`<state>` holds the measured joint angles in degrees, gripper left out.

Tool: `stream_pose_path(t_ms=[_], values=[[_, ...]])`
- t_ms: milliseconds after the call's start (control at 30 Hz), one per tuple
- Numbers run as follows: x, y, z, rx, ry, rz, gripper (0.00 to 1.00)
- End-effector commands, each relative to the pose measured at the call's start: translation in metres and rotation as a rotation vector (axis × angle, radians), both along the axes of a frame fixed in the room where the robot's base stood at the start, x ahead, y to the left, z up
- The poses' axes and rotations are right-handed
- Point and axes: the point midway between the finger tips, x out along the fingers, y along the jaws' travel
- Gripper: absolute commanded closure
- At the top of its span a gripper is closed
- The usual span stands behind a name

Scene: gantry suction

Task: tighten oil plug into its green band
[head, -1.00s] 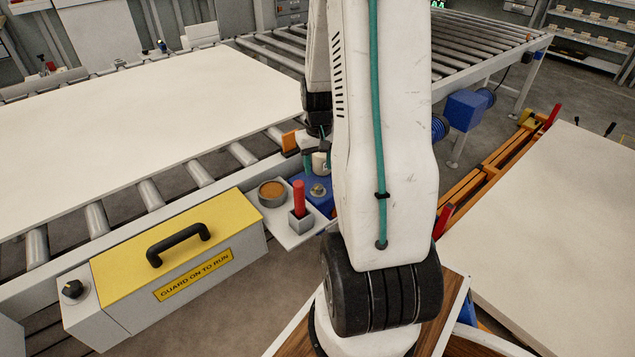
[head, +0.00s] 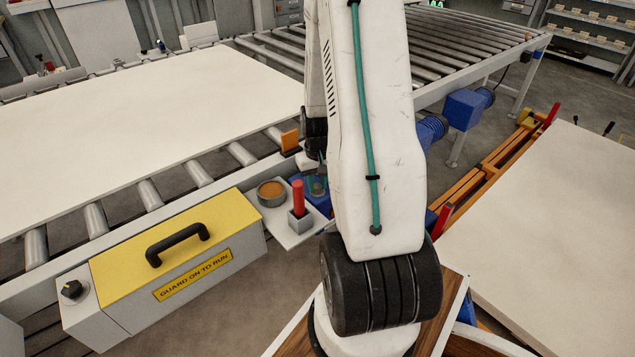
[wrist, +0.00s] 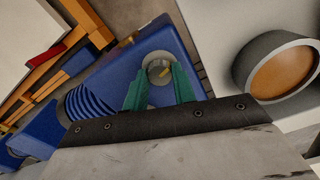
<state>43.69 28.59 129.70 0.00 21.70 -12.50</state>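The oil plug (wrist: 158,71) is a small round grey cap with a yellow mark, on top of a blue housing (wrist: 188,62). In the wrist view my gripper (wrist: 160,67) has its two green fingers apart, one on each side of the plug. I cannot tell whether the fingertips touch it. In the head view my gripper (head: 317,177) is low over the blue housing (head: 325,208), partly behind my arm. I cannot make out a green band around the plug; the gripper and small size hide such detail.
A round cup with an orange-brown top (head: 271,190) and a red post in a grey holder (head: 298,200) stand close on a light shelf. A yellow guard box (head: 180,240) is to the left. The roller conveyor (head: 200,168) runs behind, with an orange block (head: 290,141) nearby.

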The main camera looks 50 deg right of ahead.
Motion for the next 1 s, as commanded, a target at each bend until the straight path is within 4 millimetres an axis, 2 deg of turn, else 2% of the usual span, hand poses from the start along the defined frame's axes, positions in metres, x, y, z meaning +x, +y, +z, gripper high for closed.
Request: stream_pose_path(t_ms=[367, 1000], values=[[0.0, 0.0, 0.0004, 0.0, 0.0, -0.055, 0.96], [0.0001, 0.0, 0.0006, 0.0, 0.0, -0.464, 0.96]])
